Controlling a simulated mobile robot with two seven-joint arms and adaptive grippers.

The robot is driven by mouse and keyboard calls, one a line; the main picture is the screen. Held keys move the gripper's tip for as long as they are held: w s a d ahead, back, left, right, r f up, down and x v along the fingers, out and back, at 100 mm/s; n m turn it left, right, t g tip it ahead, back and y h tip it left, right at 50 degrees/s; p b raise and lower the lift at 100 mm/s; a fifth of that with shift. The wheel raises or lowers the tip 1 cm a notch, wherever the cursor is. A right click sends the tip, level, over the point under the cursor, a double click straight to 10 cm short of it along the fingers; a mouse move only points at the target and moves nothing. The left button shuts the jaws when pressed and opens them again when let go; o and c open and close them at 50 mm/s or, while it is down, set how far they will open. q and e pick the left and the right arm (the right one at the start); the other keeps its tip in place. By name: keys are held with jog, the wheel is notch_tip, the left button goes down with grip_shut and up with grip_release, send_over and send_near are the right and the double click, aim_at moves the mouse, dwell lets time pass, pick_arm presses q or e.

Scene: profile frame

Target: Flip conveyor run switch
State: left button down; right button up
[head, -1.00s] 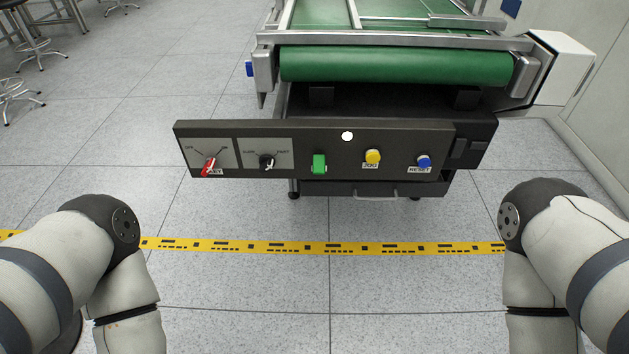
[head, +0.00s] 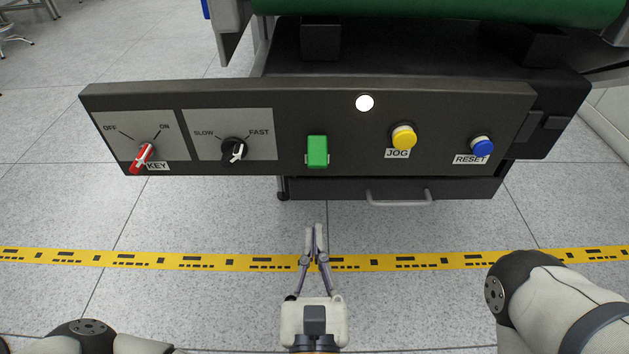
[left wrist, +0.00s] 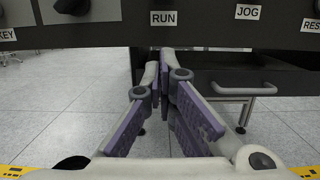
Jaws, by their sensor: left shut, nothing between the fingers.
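The control panel (head: 280,105) fills the upper middle of the head view. The green run switch (head: 317,151) sits near its middle, between the speed knob and the yellow jog button. In the left wrist view a RUN label (left wrist: 164,18) shows on the panel's lower edge; the green switch is out of that frame. My left gripper (head: 316,229) is shut and empty, pointing at the panel, below the switch and apart from it in the picture. Its closed fingers (left wrist: 166,58) also show in the left wrist view. My right gripper is out of view; only part of that arm shows.
On the panel are a red key switch (head: 142,157), a speed knob (head: 234,150), a yellow jog button (head: 403,137), a blue reset button (head: 481,146) and a white lamp (head: 364,103). A drawer handle (head: 398,201) sticks out below. Floor in front is clear, with yellow tape (head: 200,262).

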aim_at(314, 173)
pick_arm(q)
jog(key=w, duration=0.3)
jog(key=w+r, duration=0.1)
jog(key=w, duration=0.2)
jog(key=w+b, duration=0.1)
jog(key=w, duration=0.3)
jog(key=shift+r, duration=0.2)
jog(key=shift+s+r+p, duration=0.3)
jog(key=shift+s+r, duration=0.2)
jog(key=shift+r, duration=0.4)
jog(key=shift+s+r+p, duration=0.25)
jog(key=shift+s+r, duration=0.2)
jog(key=shift+r, duration=0.45)
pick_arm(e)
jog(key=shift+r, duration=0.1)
pick_arm(q)
jog(key=shift+r, duration=0.1)
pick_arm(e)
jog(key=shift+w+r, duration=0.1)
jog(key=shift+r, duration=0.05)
